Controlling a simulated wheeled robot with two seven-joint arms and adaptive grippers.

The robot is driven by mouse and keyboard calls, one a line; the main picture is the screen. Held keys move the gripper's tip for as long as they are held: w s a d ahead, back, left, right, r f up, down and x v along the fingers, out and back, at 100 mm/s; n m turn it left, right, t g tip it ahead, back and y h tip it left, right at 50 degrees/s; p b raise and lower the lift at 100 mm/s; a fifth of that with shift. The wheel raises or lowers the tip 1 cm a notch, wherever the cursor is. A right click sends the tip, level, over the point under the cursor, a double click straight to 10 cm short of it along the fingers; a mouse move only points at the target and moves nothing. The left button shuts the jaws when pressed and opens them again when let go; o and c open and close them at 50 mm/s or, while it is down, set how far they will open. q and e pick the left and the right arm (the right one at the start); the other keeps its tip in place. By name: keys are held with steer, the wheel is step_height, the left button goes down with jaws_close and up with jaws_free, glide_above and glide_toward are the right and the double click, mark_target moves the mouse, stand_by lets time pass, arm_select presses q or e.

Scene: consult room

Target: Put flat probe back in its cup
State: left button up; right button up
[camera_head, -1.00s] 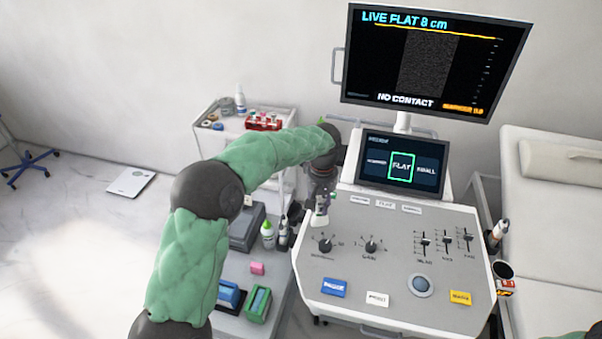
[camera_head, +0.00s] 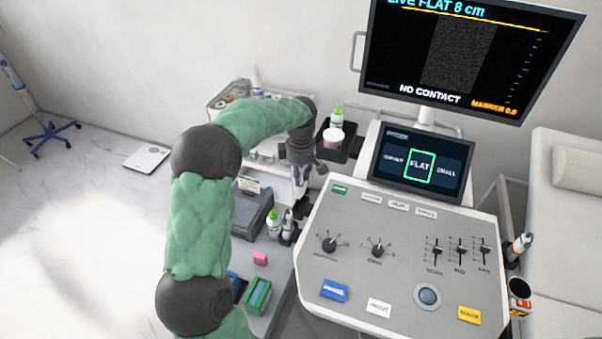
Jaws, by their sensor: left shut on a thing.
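My left gripper (camera_head: 301,172) points down beside the left edge of the console. It is shut on a small white thing, apparently the flat probe (camera_head: 299,190), whose lower end hangs just above the dark holders at the console's left side. One dark holder (camera_head: 287,238) there has a whitish item standing in it; the probe and gripper partly hide this spot, so I cannot tell whether a cup is empty. The console screen (camera_head: 421,165) has FLAT framed in green. My right gripper is not in view.
A white-green bottle (camera_head: 273,224) stands close left of the holders. A dark tray (camera_head: 349,152) with a bottle and pink-topped jar is behind the gripper. The console panel (camera_head: 395,270) is clear of loose things. A probe (camera_head: 520,246) and a dark cup (camera_head: 519,288) hang at the right side.

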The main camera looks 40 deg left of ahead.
mark_target(300, 192)
arm_select(q)
steer(key=shift+f+b, duration=1.5)
steer(key=shift+f, duration=0.65)
steer(key=shift+f+b, duration=1)
steer(key=shift+f, duration=1.05)
steer(key=shift+f, duration=0.3)
steer(key=o, duration=1.1)
